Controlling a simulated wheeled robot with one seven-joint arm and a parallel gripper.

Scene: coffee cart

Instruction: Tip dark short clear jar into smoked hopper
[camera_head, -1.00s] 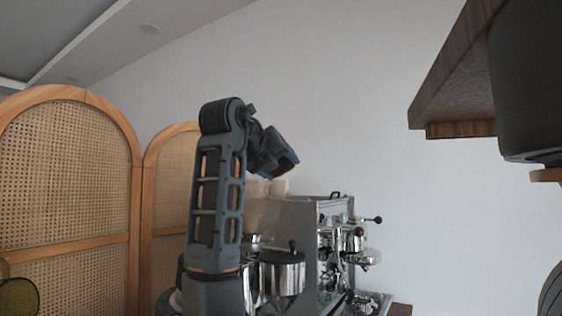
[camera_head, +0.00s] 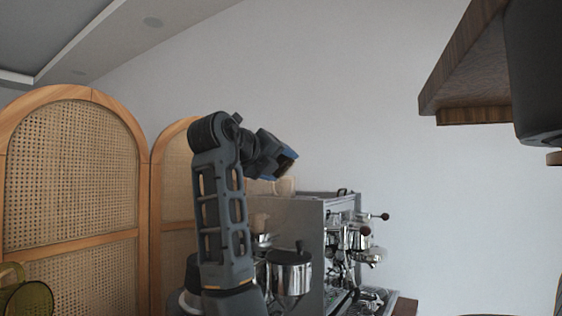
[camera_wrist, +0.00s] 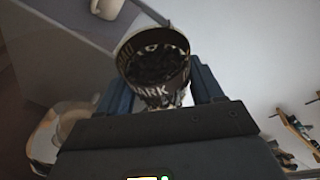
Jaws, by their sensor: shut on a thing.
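The short clear jar (camera_wrist: 152,68) is in the wrist view, with dark contents, a pale rim and white lettering ending in "ARK". My gripper (camera_wrist: 160,88) is shut on it, one finger on each side. In the head view my gripper (camera_head: 282,160) is raised near the top of the espresso machine, and the jar cannot be made out there. I cannot identify the smoked hopper for certain; my arm covers part of the area beside the machine.
A steel espresso machine (camera_head: 340,240) stands right of my arm, with pale cups (camera_head: 283,186) on top. A chrome canister with a black lid (camera_head: 290,272) is in front. A wooden shelf (camera_head: 470,80) overhangs at upper right. Cane screens (camera_head: 75,170) stand at left.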

